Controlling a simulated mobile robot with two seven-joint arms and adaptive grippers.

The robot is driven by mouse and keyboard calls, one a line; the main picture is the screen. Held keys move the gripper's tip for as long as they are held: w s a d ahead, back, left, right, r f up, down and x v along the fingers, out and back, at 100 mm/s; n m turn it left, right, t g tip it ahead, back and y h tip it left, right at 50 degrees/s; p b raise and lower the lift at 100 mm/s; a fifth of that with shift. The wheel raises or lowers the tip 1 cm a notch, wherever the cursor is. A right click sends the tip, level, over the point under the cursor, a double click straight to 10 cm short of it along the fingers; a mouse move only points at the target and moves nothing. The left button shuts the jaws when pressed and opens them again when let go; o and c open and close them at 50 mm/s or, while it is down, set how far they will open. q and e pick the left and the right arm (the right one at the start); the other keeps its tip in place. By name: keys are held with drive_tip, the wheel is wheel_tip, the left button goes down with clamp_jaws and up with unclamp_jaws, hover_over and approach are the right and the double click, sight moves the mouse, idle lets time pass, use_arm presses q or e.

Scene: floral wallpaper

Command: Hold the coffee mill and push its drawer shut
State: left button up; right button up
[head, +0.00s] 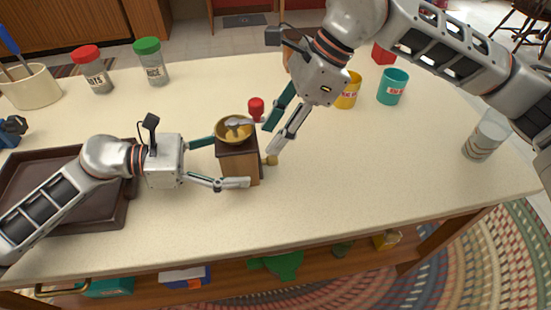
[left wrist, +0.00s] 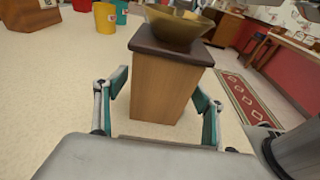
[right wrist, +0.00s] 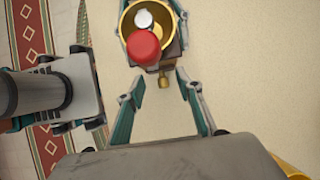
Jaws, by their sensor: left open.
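The coffee mill (head: 239,165) stands upright on the counter, a wooden box with a brass bowl and a crank with a red knob (head: 256,108). Its brass drawer knob (head: 270,160) points right; it also shows in the right wrist view (right wrist: 163,82). I cannot tell how far out the drawer is. My left gripper (head: 231,163) is open, its fingers either side of the mill body; in the left wrist view the wooden body (left wrist: 162,88) stands between and beyond the fingertips. My right gripper (right wrist: 160,76) is open and empty, with the drawer knob between its fingertips in that view.
A dark tray (head: 118,215) lies under my left arm. Two shaker jars (head: 98,78) (head: 152,65) and a utensil crock (head: 30,90) stand at the back left. Yellow (head: 347,92) and teal (head: 392,88) cups stand behind. A glass (head: 482,140) is far right. The front right counter is clear.

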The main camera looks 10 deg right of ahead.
use_arm(q)
drive_tip(key=a, duration=0.4)
drive_tip(key=a+r, duration=0.1)
drive_tip(key=a, duration=0.3)
drive_tip(key=a+r, duration=0.1)
drive_tip(key=a, duration=0.2)
drive_tip(key=shift+a+r, duration=0.2)
drive_tip(key=shift+a, duration=0.2)
